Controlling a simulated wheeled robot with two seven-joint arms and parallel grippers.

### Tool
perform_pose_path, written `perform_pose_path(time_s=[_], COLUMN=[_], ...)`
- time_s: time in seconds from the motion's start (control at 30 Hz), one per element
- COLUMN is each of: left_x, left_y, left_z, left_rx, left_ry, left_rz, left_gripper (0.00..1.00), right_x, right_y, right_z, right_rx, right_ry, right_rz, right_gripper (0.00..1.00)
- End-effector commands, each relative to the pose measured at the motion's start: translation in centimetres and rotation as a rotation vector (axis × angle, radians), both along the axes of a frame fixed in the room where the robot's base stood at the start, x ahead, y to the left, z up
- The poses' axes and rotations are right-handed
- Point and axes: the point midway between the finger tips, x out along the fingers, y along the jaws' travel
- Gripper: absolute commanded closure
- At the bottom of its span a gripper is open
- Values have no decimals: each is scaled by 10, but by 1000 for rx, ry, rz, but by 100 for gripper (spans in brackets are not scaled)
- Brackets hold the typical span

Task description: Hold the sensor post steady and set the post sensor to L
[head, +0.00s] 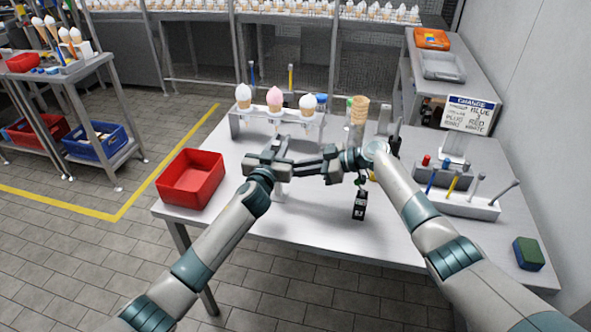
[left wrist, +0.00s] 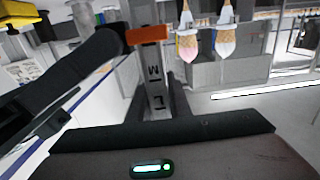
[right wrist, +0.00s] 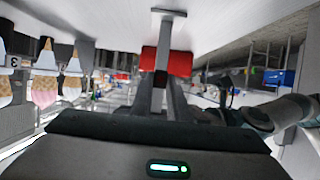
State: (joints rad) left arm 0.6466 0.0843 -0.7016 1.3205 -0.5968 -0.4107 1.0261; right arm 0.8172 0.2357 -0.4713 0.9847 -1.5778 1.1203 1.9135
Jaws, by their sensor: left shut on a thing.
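The sensor post (left wrist: 155,85) is a pale upright bar with the letters M and L. In the left wrist view an orange sensor piece (left wrist: 147,34) sits across it beyond the M, away from the L. My left gripper (head: 280,163) is shut on the post, near the L end. My right gripper (head: 335,165) is close beside it, pointing left. A dark part reaches the orange piece from the left in the left wrist view. The post (head: 278,188) also shows between my right fingers in the right wrist view (right wrist: 160,95); whether they touch it is unclear.
A red bin (head: 190,178) stands at the table's left. A rack with several cones (head: 275,122) is behind my grippers. A black tagged object (head: 359,206) is in front. A tool block (head: 455,205), a sign (head: 470,114) and a green block (head: 528,253) are at right.

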Motion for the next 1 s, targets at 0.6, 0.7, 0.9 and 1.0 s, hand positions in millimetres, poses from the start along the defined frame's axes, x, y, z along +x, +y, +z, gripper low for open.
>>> perform_pose_path(time_s=[0.6,0.7,0.9,1.0], left_x=[0,0,0,0], left_y=[0,0,0,0], left_z=[-1,-1,0,0], left_rx=[0,0,0,0], left_ry=[1,1,1,1], left_rz=[0,0,0,0], left_gripper=[100,100,100,100], right_x=[1,1,0,0], right_y=[-1,-1,-1,-1], right_z=[37,37,37,37], right_rx=[0,0,0,0], right_ry=[-1,0,0,0], right_rz=[-4,-3,-2,-2], right_gripper=[82,66,66,66])
